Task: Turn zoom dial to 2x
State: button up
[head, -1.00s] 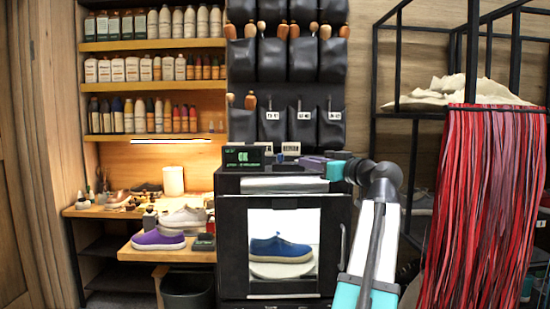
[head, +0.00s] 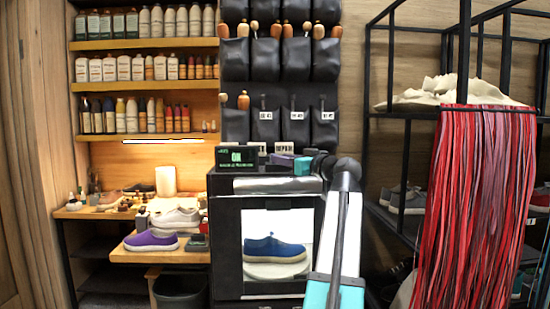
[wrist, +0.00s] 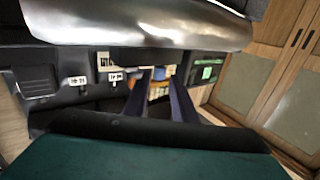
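A black photo box (head: 226,230) stands in the middle of the head view, with a blue sneaker (head: 275,248) on a pale round stand behind its front window. A small display (head: 237,158) with green lettering sits on top at the left; a lit green display also shows in the wrist view (wrist: 207,72). I cannot make out the zoom dial in either view. My gripper (head: 280,160) is low over the box's top, right of the display.
A black rack with red hanging strips (head: 475,210) stands at the right. A side bench at the left holds a purple sneaker (head: 151,240) and a pale sneaker (head: 176,218). Black pouches (head: 279,122) with tools hang behind the box. A dark bin (head: 180,292) is below.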

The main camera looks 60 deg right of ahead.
jog(key=shift+x, duration=2.75)
jog(key=shift+c, duration=0.2)
